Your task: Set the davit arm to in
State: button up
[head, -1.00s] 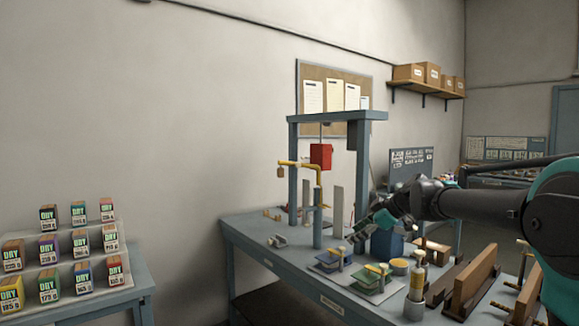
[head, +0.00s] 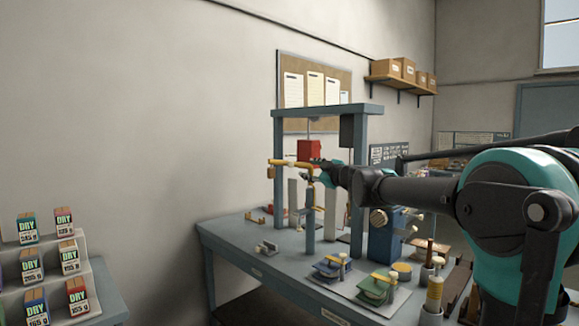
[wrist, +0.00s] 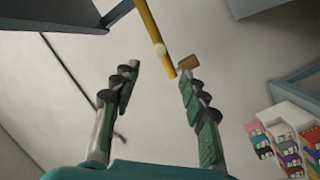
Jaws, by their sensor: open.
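The davit arm (head: 288,163) is a yellow bar on a yellow upright beside the blue frame, pointing left, with a small brown block (head: 270,172) at its outer end. My gripper (head: 322,168) is near the right end of the bar in the head view and partly covers the upright. In the wrist view my gripper (wrist: 157,82) is open and empty. The yellow bar (wrist: 158,40) enters from the top, and its tip lies between the fingers or just beyond them. The brown block (wrist: 189,62) is near the right fingertip. Contact cannot be told.
A red box (head: 310,149) hangs in the blue frame (head: 325,111) close to my gripper. The blue bench (head: 240,235) carries green and blue pads, cylinders and a blue box (head: 385,240). Labelled boxes (head: 38,262) stand on a stepped rack at left.

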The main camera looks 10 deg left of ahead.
aim_at(292, 164)
jog(key=x, duration=1.3)
jog(key=shift+w+a, duration=0.2)
jog(key=shift+a, duration=0.05)
grip_shut()
